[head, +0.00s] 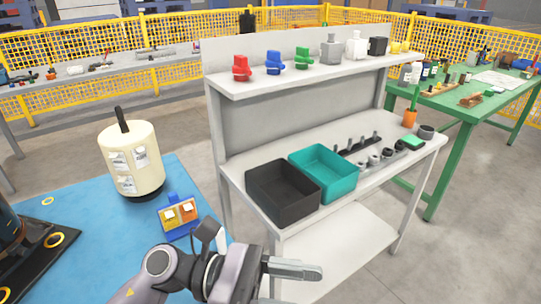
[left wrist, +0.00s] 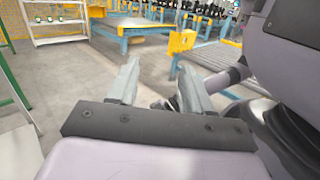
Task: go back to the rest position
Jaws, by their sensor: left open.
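My left gripper (head: 312,270) is at the bottom middle of the head view, in front of the workbench (head: 230,178) and low beside its near leg. Its fingers point right. In the left wrist view the two fingers of my left gripper (left wrist: 159,72) stand apart with nothing held between them. A small dark shape shows low behind the fingers; I cannot tell what it is. My right gripper is in neither view.
A black bin (head: 262,178) and a teal bin (head: 313,157) stand on the workbench. A blue table (head: 190,180) on the left bears a cream cylinder (head: 131,160) and a blue holder (head: 172,222). A green table (head: 455,101) stands right. Floor (head: 400,270) is clear at lower right.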

